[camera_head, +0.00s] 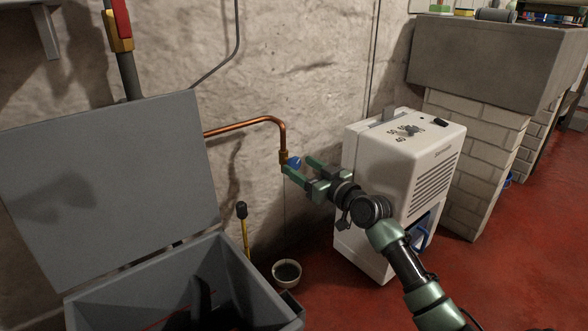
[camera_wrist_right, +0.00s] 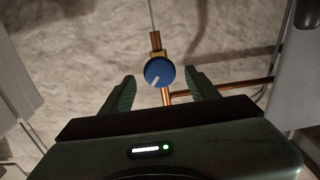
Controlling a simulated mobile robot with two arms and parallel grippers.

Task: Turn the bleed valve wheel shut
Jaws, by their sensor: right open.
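The bleed valve wheel (camera_head: 294,163) is a small blue knob at the end of a copper pipe (camera_head: 262,121) along the wall. My right gripper (camera_head: 300,165) is open at the wheel. In the wrist view its two fingers (camera_wrist_right: 160,84) stand one to each side of the wheel, with a gap on both sides. Whether the fingertips reach past the wheel cannot be told. My left gripper is not in view.
A white dehumidifier-like unit (camera_head: 378,150) stands right of the wheel, close to my right arm. A grey open-lidded chest (camera_head: 250,280) is at the lower left. A small bowl (camera_head: 287,273) sits on the red floor below the valve. Open floor lies at the right.

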